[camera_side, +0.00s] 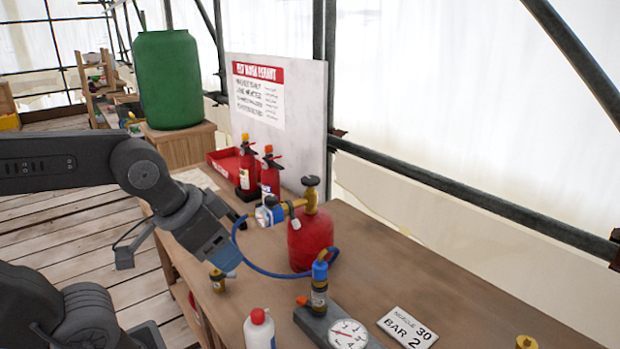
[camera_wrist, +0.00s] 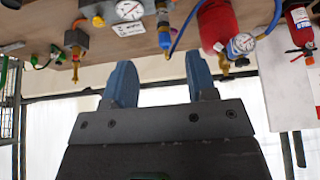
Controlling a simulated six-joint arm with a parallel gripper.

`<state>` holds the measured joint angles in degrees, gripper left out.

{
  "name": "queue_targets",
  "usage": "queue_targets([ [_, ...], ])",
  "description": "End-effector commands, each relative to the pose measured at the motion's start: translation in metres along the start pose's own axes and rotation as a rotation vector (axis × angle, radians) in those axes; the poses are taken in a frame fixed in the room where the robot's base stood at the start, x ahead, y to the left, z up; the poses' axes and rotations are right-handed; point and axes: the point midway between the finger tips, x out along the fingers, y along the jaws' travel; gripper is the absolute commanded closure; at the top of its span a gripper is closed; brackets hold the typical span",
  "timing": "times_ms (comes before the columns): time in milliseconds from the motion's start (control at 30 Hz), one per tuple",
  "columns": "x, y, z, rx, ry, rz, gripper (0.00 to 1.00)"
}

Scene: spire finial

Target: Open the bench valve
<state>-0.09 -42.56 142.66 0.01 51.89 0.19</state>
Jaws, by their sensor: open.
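What looks like the bench valve (camera_side: 319,285) stands upright on a grey block (camera_side: 318,326) on the bench, with a blue top, a dark body and a small orange part beside its foot. A round white gauge (camera_side: 348,334) is on the same block; it also shows in the wrist view (camera_wrist: 130,10). My gripper (camera_side: 228,262) is left of the valve and apart from it, over the bench's near edge. In the wrist view its blue fingers (camera_wrist: 161,78) are spread with nothing between them. The valve's setting cannot be read.
A red gas cylinder (camera_side: 310,243) with a black-topped brass valve stands behind, joined by a blue hose (camera_side: 262,270). A small brass piece (camera_side: 217,281) is close by my gripper. A white bottle (camera_side: 259,332) and a card (camera_side: 407,327) flank the block. Fire extinguishers (camera_side: 248,172) stand behind.

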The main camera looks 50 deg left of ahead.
Motion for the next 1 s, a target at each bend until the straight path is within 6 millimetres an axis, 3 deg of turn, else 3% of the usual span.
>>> queue_targets([
  [133,-0.011,-0.005,-0.031,0.014,-0.03,-0.009,0.33],
  [233,-0.021,-0.013,-0.07,0.036,-0.072,-0.019,0.25],
  [500,-0.032,-0.047,-0.179,0.108,-0.203,-0.027,0.25],
  [800,-0.007,-0.101,-0.272,0.179,-0.342,-0.003,0.25],
  [1000,0.023,-0.14,-0.306,0.22,-0.425,0.03,0.25],
])
